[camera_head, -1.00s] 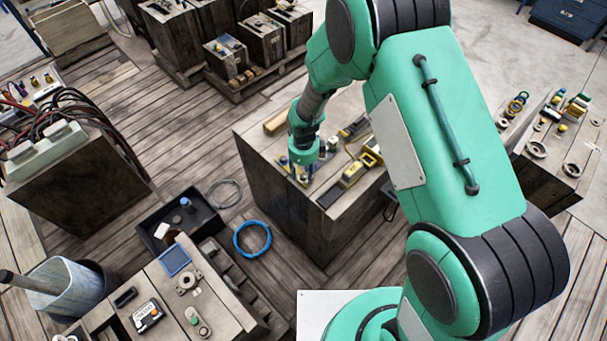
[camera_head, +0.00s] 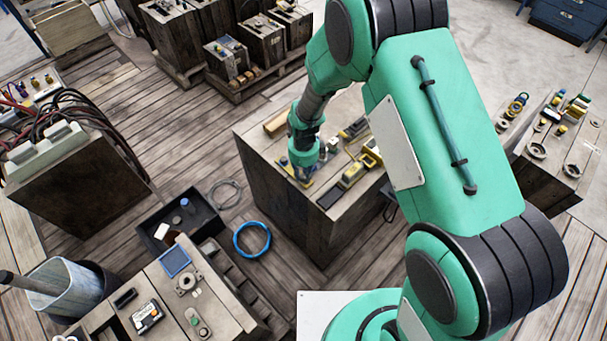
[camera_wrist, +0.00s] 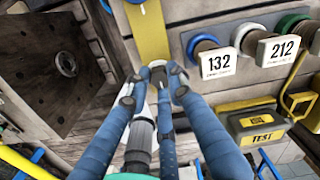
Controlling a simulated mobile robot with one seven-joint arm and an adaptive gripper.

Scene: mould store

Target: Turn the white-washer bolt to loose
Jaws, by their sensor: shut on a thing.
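In the wrist view, my gripper's (camera_wrist: 155,84) blue fingers are closed around a small grey metal head (camera_wrist: 157,66), at the near end of a yellow strip (camera_wrist: 150,32). The fingers hide most of what they hold. A pale white part shows between them, but I cannot tell whether it is the white washer. In the head view, my gripper (camera_head: 302,178) points down at the near left part of a wooden block's top (camera_head: 330,203).
Tags 132 (camera_wrist: 219,62) and 212 (camera_wrist: 283,49) stand by bolts with a blue washer (camera_wrist: 192,42) and a green washer (camera_wrist: 284,20). A yellow TEST box (camera_wrist: 258,128) lies at the right. A blue hose coil (camera_head: 252,238) lies on the floor.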

